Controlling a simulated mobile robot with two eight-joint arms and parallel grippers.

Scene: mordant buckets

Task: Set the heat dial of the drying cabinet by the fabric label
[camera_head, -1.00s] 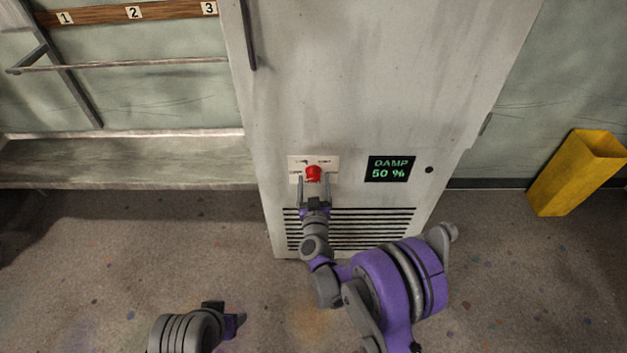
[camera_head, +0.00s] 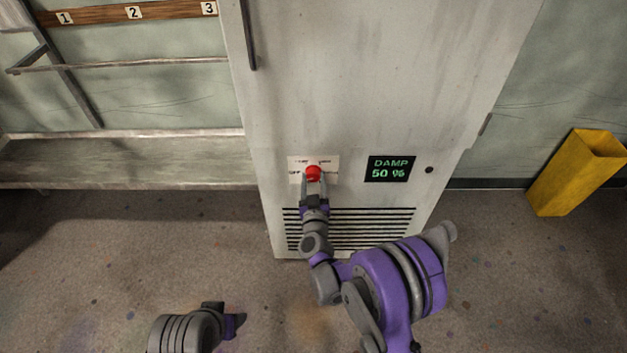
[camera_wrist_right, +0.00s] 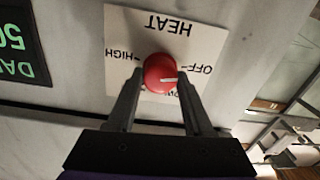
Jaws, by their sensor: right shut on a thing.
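The red heat dial (camera_head: 314,172) sits on a white plate (camera_wrist_right: 122,25) low on the drying cabinet (camera_head: 350,80). My right gripper (camera_wrist_right: 158,88) is shut on the dial, one finger on each side. In the right wrist view the plate is upside down and reads HEAT, OFF and HIGH; a third word is partly hidden below the dial. I see no fabric label.
A display (camera_head: 390,169) right of the dial reads DAMP 50 %. Slatted vents (camera_head: 375,228) lie below. A grey bench (camera_head: 120,160) and a board numbered 1 to 3 (camera_head: 100,14) stand left. A yellow bin (camera_head: 572,180) stands right. The floor left of the cabinet is clear.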

